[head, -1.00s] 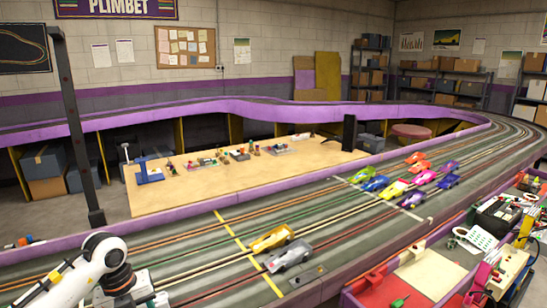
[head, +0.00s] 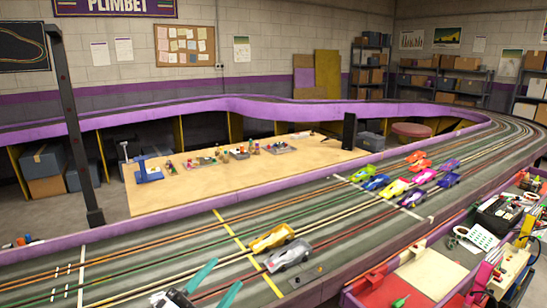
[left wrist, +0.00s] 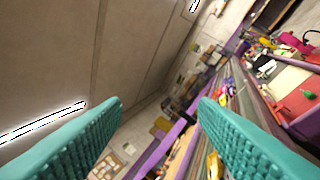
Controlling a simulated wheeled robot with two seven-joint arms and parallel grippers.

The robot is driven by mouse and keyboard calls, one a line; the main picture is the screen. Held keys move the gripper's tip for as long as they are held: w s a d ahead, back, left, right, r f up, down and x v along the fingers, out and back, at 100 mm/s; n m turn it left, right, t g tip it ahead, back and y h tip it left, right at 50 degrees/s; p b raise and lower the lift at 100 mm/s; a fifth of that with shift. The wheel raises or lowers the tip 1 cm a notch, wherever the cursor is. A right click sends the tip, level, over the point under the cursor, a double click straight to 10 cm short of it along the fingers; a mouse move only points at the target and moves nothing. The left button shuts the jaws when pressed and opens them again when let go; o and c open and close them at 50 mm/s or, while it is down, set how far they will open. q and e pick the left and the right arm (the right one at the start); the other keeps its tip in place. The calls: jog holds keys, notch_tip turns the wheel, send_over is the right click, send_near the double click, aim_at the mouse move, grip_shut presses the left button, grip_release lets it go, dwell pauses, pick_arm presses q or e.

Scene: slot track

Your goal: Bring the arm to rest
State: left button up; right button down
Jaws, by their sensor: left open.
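My left gripper (head: 227,273) comes in at the bottom edge of the head view, left of centre. Its two teal fingers stand apart and point up and to the right, with nothing between them. In the left wrist view the ribbed fingers (left wrist: 160,105) are also spread and empty, with the wall and ceiling beyond them. A yellow car (head: 272,238) and a grey car (head: 289,255) stand on the slot track (head: 330,232), to the right of the fingers. My right gripper shows in neither view.
Several bright cars (head: 397,187) stand farther along the track. A wooden table (head: 225,182) with small parts lies inside the loop. A dark post (head: 75,130) rises at the left. A bench with a red and white tray (head: 425,275) is at the lower right.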

pick_arm(q)
jog(key=s+a+f+n+g+y, duration=0.2)
jog(key=s+a+f+n+y, duration=0.1)
jog(key=a+f+n+y, duration=0.4)
jog(key=s+a+f+n+g+y, duration=0.25)
jog(key=a+f+n+y, duration=0.25)
jog(key=f+n+y, duration=0.3)
jog(key=s+d+f+n+g+h, duration=0.1)
jog(key=s+f+g, duration=0.4)
jog(key=s, duration=0.5)
jog(key=s+d+f+n+g+h, duration=0.1)
jog(key=s+f+g, duration=0.4)
jog(key=s, duration=0.5)
notch_tip(320, 180, down, 25)
jog(key=g, duration=0.1)
jog(key=s+a+f+g, duration=0.1)
jog(key=s+a+f, duration=0.2)
jog(key=s+f, duration=1.4)
jog(key=shift+s+a+f+m, duration=0.15)
jog(key=shift+a+f+m, duration=0.05)
jog(key=shift+f+m, duration=0.2)
